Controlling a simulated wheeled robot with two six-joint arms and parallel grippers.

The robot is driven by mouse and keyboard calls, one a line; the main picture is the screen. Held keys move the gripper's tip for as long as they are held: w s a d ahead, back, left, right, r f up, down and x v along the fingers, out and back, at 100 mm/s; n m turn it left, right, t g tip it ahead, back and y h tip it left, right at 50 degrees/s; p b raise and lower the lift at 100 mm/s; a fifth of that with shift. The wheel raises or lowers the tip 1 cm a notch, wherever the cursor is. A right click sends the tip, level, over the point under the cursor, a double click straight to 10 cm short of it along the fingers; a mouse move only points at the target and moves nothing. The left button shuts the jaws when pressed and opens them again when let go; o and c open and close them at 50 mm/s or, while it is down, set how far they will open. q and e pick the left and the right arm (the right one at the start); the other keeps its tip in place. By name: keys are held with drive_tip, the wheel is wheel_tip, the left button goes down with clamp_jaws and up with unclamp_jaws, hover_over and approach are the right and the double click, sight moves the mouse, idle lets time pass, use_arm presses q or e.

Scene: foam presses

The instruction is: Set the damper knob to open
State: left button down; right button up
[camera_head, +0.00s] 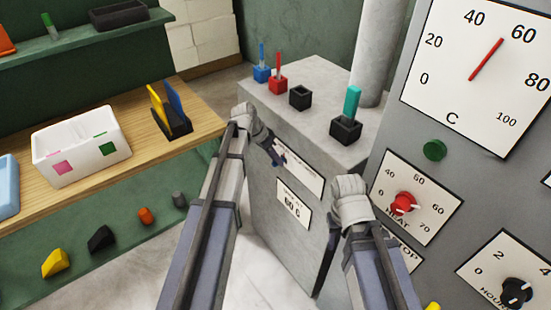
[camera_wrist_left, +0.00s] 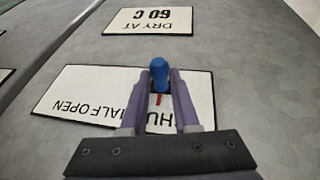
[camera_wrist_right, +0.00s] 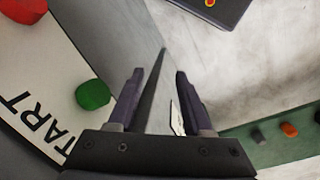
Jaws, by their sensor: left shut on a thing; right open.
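The damper knob (camera_wrist_left: 160,72) is a small blue handle with a red mark, on a white label plate (camera_wrist_left: 85,93). The plate reads HALF OPEN and partly SHU, upside down in the left wrist view. The red mark lies by the SHU word; the rest of the plate is hidden by my gripper. My left gripper (camera_wrist_left: 160,85) is shut on the knob, one finger on each side. In the head view it reaches the plate (camera_head: 310,178) on the grey cabinet's front. My right gripper (camera_wrist_right: 158,80) is open and empty, beside the panel with a START label (camera_wrist_right: 40,125).
A DRY AT 60 C sign (camera_head: 293,203) is below the damper plate. The grey cabinet (camera_head: 320,82) carries several black, red and blue holders. At right are a gauge (camera_head: 450,75), red HEAT knob (camera_head: 403,203) and black HOURS knob (camera_head: 517,291). A wooden bench (camera_head: 195,110) stands left.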

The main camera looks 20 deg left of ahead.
use_arm(q)
drive_tip(key=shift+s+d, duration=0.1)
drive_tip(key=s+d, duration=0.7)
drive_tip(key=d, duration=0.2)
drive_tip(key=shift+s+d, duration=0.3)
drive_tip(key=c, duration=0.7)
unclamp_jaws()
drive_tip(key=shift+o, duration=0.2)
drive_tip(key=p+v, duration=0.7)
drive_tip(key=shift+r, duration=0.35)
drive_tip(key=shift+a, duration=0.15)
